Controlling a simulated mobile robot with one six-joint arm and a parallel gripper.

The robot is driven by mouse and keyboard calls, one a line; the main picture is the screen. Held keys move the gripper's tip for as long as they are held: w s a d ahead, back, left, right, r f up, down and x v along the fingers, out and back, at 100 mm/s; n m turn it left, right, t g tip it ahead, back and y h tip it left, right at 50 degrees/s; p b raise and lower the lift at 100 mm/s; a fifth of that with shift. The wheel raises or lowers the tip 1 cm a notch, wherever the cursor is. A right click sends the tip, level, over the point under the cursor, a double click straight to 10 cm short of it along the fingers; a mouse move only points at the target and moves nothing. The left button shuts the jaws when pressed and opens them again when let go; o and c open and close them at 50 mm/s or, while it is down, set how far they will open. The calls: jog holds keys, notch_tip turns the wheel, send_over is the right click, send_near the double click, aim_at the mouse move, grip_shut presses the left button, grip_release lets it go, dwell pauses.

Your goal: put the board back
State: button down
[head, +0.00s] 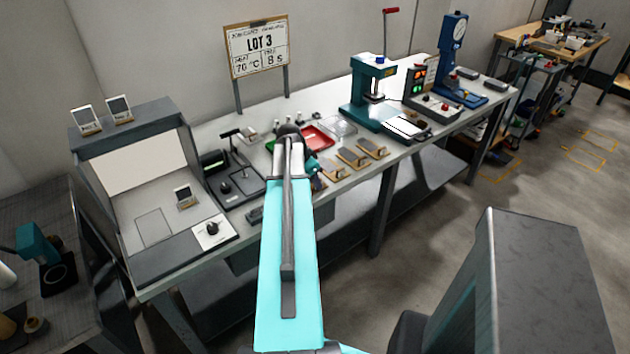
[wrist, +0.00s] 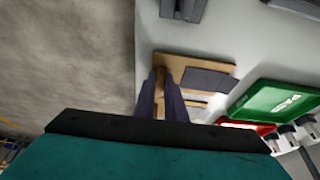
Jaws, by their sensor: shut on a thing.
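Small tan wooden boards, each with a dark grey plate on it, lie in a row at the bench's front edge in the head view; one is the board at the right end (head: 373,148). In the wrist view a tan board (wrist: 165,61) with a grey plate (wrist: 208,80) lies at my gripper (wrist: 164,76). The gripper's two dark fingers are close together, shut on this board at its left part. Part of another tan board shows just below it.
A green tray (wrist: 272,108) and a red tray (head: 318,137) stand behind the boards. A teal press (head: 372,95) is on the right. An open-front grey booth (head: 130,175) is on the left. A LOT 3 sign (head: 258,45) stands behind the bench.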

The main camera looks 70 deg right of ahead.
jog(key=shift+f, duration=0.15)
jog(key=c, duration=1.8)
grip_release()
jog(key=shift+r, duration=0.2)
jog(key=shift+b+v, duration=1.15)
jog(key=shift+v, duration=4.85)
jog(key=shift+s, duration=0.1)
